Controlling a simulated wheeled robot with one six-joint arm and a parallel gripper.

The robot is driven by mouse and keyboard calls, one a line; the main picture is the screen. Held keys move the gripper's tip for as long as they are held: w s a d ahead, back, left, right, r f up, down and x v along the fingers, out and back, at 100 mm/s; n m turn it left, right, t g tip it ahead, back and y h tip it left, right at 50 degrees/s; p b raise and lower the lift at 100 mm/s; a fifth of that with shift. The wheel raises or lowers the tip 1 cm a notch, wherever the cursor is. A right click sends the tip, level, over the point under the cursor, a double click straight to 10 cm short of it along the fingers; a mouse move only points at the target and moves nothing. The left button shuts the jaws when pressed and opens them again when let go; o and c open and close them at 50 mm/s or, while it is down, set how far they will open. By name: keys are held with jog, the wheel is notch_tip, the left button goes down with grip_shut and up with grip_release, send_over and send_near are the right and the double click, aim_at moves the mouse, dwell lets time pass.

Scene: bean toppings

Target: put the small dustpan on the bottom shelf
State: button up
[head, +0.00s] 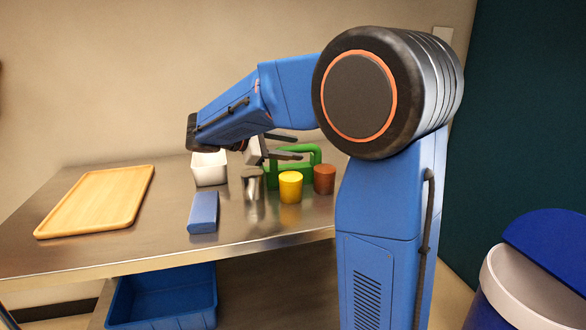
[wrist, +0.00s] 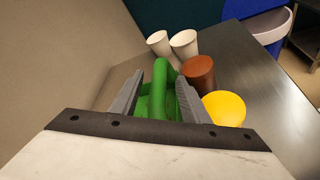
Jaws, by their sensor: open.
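A green thing with a raised handle (head: 314,152) stands on the metal table; it is the likeliest small dustpan, though its full shape is partly hidden. My gripper (head: 299,148) is open over it. In the wrist view, the green handle (wrist: 159,90) runs between the two open fingers of my gripper (wrist: 160,78), with a gap at least on the right side. I cannot tell whether the left finger touches it. The bottom shelf (head: 275,290) shows under the tabletop, partly hidden by my arm.
Beside the green thing stand a yellow cup (head: 290,188), a brown cup (head: 324,180) and a metal cup (head: 252,184). Two white cups (wrist: 184,44) stand beyond. A white container (head: 209,170), blue block (head: 203,213) and wooden board (head: 95,200) are leftward. A blue bin (head: 165,305) sits below.

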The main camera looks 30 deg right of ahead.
aim_at(304, 148)
jog(key=x, duration=0.5)
jog(key=shift+r, duration=0.1)
jog(key=shift+c, duration=0.4)
grip_shut()
